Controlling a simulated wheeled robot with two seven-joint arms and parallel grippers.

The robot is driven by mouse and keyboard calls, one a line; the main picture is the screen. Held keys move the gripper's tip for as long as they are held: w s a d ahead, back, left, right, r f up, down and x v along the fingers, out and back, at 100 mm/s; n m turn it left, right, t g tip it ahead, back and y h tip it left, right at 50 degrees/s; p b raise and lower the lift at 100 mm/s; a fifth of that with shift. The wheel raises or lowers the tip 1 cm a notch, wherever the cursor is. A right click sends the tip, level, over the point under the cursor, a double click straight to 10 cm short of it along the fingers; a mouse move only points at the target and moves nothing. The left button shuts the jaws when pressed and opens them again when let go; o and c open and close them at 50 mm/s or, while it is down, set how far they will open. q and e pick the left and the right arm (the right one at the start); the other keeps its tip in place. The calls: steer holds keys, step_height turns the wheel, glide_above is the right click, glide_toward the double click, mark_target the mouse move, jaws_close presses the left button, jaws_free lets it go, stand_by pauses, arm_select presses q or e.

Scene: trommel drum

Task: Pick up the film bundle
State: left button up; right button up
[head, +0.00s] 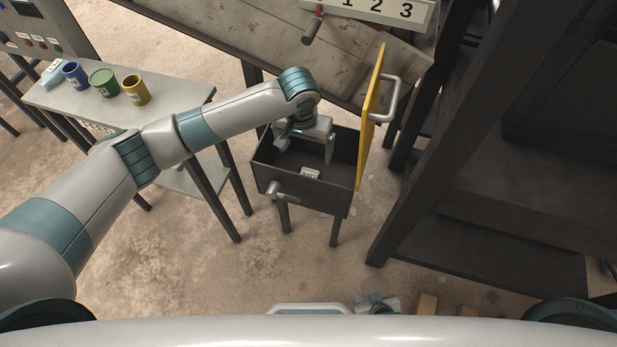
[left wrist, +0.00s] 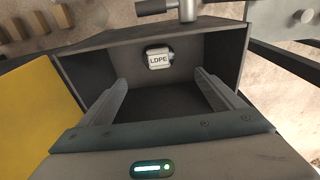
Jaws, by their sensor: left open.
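A small pale block lettered LDPE lies on the floor of an open dark metal box (head: 305,196). It shows in the head view (head: 310,173) and the left wrist view (left wrist: 159,58); I take it to be the film bundle. My left gripper (head: 306,149) points down into the mouth of the box, open and empty. In the left wrist view its two fingers (left wrist: 161,82) stand wide apart, with the block beyond them and between their lines, not touched.
A yellow lid (head: 371,125) with a grey handle stands upright at the box's right side. A side table (head: 180,98) with blue, green and yellow cups is at left. Dark steel framework (head: 440,140) rises at right. A worn bench (head: 260,35) lies behind the box.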

arm_select(q)
glide_toward(307, 169)
steer(key=f, duration=0.2)
steer(key=s+f, duration=0.1)
steer(key=f, duration=0.2)
steer(key=shift+s+d, duration=0.1)
steer(key=shift+s, duration=0.15)
steer(key=shift+w+d+f, duration=0.15)
steer(key=shift+f, duration=1.15)
steer(key=shift+w+d+f, duration=0.1)
steer(key=shift+f, duration=1.15)
steer(key=shift+c, duration=0.7)
steer(key=c, duration=1)
